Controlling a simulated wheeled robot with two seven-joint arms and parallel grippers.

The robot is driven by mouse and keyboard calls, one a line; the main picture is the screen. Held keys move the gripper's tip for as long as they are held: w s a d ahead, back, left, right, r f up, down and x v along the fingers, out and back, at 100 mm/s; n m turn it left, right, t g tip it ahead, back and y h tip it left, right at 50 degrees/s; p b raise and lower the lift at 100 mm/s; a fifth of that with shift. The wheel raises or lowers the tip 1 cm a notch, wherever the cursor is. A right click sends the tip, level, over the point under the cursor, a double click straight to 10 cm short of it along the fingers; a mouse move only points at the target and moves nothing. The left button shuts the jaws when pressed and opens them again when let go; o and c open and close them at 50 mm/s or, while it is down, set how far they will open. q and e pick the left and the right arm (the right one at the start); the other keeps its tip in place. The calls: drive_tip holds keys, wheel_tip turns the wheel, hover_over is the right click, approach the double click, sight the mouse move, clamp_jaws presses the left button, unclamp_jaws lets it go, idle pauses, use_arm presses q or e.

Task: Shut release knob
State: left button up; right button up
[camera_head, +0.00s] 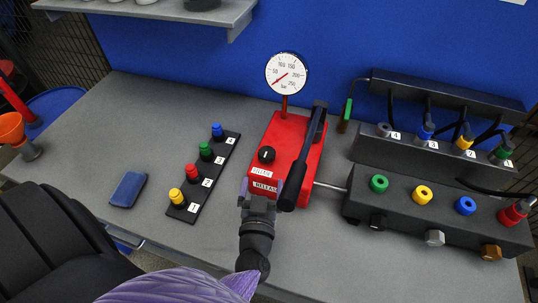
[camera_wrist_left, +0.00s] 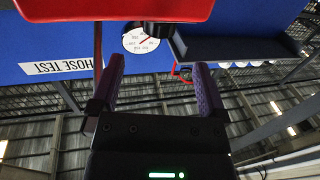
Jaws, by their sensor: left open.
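The release knob (camera_head: 266,154) is a small black knob with a white mark, on the sloped front of the red pump (camera_head: 285,133), above a partly covered label. My left gripper (camera_head: 261,190) is in front of the pump's lower edge, just below the knob in the picture. My right gripper is not in view.
A black pump lever (camera_head: 304,165) stands close right of the gripper. A gauge (camera_head: 286,73) rises behind. A black manifold (camera_head: 438,212) with coloured ports is at right. A numbered rack (camera_head: 204,172) and a blue pad (camera_head: 128,189) lie left, with bare table (camera_head: 130,115) behind.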

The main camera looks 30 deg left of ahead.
sight(266, 160)
use_arm(q)
drive_tip(key=b+x, duration=0.2)
drive_tip(key=x, duration=0.5)
drive_tip(key=shift+w+f, duration=0.1)
drive_tip(key=shift+w+a, duration=0.15)
drive_tip(key=shift+w, duration=0.15)
drive_tip(key=shift+c, duration=0.2)
drive_tip(key=c, duration=1.2)
drive_tip(key=shift+c, duration=0.2)
